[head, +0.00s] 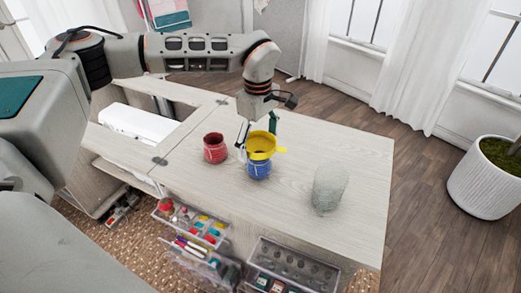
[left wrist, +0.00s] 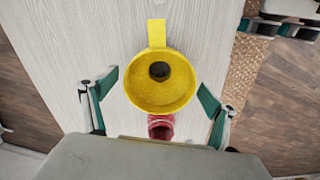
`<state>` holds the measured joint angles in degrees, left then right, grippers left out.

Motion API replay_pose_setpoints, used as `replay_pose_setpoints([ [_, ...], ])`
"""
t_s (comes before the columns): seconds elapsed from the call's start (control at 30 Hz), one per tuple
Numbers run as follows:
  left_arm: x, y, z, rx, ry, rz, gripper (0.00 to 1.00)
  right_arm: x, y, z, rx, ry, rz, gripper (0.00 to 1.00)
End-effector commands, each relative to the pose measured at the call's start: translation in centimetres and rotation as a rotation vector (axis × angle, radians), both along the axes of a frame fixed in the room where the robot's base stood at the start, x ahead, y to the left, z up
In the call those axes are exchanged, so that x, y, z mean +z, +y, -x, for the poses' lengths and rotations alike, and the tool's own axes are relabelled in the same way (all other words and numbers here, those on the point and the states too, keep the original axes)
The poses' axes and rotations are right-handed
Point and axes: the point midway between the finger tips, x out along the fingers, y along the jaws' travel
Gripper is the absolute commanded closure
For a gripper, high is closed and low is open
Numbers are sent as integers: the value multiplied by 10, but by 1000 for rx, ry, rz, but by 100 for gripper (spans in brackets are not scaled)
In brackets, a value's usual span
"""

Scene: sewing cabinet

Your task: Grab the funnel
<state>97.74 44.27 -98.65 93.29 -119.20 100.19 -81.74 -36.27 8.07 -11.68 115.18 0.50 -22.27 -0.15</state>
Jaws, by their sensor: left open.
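The yellow funnel (head: 262,144) sits in the mouth of a blue jar (head: 259,168) on the pale wooden cabinet top (head: 330,150). In the left wrist view the funnel (left wrist: 160,84) shows from above, with its tab pointing up and a dark hole at its centre. My left gripper (head: 258,137) is above and around the funnel. Its two fingers stand apart on either side of the funnel in the left wrist view (left wrist: 154,100), open and not visibly touching it. The blue jar is hidden under the funnel in the left wrist view. My right gripper is not seen.
A red jar (head: 215,148) stands just left of the blue jar; it also shows in the left wrist view (left wrist: 160,127). A greyish, translucent jar (head: 328,189) stands to the right. Open drawers (head: 190,222) with sewing items are below the front edge.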

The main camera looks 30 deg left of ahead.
Motion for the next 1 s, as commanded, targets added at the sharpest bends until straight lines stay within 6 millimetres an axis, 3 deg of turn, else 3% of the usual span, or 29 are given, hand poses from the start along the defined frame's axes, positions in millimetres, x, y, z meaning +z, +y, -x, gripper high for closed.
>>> replay_pose_setpoints([
  [0.23, -3, 0, 0, 0, -2, 0, 13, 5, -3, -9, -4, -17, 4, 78],
  [0.4, -3, 0, -1, 1, -2, 0, 50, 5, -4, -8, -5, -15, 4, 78],
  [0.77, -2, 0, 0, 1, -2, 0, 50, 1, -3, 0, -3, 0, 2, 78],
  [1.0, 16, 0, -1, 1, -6, 1, 50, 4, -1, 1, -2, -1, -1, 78],
])
